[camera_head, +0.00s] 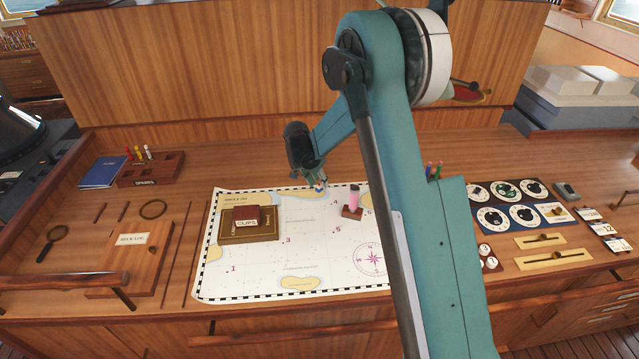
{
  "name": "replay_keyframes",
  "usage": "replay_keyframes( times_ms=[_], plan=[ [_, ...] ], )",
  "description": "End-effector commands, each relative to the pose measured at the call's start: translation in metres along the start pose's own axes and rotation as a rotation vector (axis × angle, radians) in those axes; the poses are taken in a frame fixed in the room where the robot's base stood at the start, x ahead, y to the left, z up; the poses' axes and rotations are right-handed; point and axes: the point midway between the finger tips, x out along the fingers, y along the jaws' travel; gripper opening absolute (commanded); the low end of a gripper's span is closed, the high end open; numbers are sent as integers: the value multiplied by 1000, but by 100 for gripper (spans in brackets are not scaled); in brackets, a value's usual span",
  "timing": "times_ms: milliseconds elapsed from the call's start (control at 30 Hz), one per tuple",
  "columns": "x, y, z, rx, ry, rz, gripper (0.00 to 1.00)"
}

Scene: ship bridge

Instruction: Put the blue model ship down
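My gripper (316,177) points down above the upper middle of the chart (260,268). A small blue piece (320,187), which looks like the blue model ship, shows at its fingertips, and the fingers appear closed on it. The fingers cover most of it, so its shape and tilt are hard to tell. It seems to hang just above the chart, though the exact gap cannot be judged. To its lower right, a pink piece (353,200) stands on a small brown block (352,213) on the chart.
A dark red box marked CLIPS (246,216) lies on a brown book (236,237) on the chart's left. Dial panels (508,217) are right. My arm hides the chart's right side.

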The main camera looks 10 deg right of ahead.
Motion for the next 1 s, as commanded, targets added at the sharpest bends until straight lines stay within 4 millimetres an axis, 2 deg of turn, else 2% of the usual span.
replay_keyframes(
  times_ms=[700, 1000],
  plan=[
    [-92, 0, 1, -1, 0, 0, 29],
    [-110, 0, 0, 0, 0, 0, 29]
  ],
)
